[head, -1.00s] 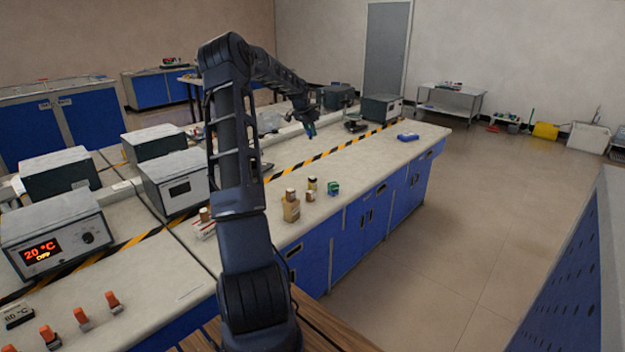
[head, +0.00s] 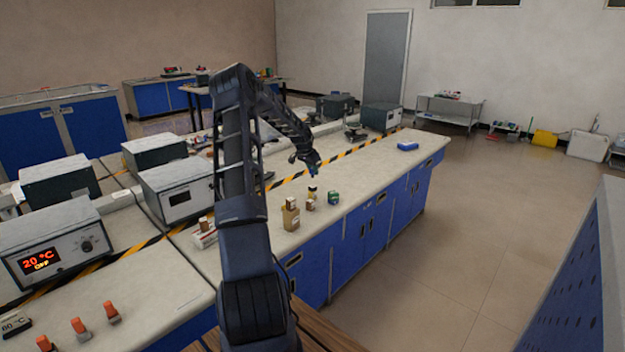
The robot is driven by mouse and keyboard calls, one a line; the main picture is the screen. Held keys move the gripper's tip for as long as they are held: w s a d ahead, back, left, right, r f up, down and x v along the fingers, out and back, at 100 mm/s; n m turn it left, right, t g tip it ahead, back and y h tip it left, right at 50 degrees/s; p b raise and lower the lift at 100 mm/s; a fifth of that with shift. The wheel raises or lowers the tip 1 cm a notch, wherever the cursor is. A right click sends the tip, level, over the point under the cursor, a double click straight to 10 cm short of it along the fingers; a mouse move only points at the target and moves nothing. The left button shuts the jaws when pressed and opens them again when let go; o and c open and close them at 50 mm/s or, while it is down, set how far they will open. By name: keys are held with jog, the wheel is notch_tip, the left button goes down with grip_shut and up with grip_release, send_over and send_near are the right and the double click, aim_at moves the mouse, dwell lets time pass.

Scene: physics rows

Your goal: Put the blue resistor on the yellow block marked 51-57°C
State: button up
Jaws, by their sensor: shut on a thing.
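My gripper (head: 313,172) is shut on a small blue piece, which appears to be the blue resistor (head: 315,176). It is held just above the long bench, behind a small group of blocks. A tan-yellow block (head: 291,218) with a brown top stands at the front left of that group. A smaller brownish block (head: 311,205) and a dark-topped yellowish one (head: 312,194) stand beside it. Their markings are too small to read, so I cannot tell which is marked 51-57°C. The resistor is apart from these blocks.
A green-and-blue item (head: 334,198) stands right of the blocks. A blue box (head: 407,146) lies at the bench's far right. A heater display (head: 40,261) reads 20 °C, OFF. Orange-topped items (head: 79,328) stand at front left. The bench top (head: 365,175) beyond the blocks is clear.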

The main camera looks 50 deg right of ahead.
aim_at(311, 174)
jog(key=shift+f, duration=2.35)
jog(key=shift+f, duration=0.1)
jog(key=o, duration=1)
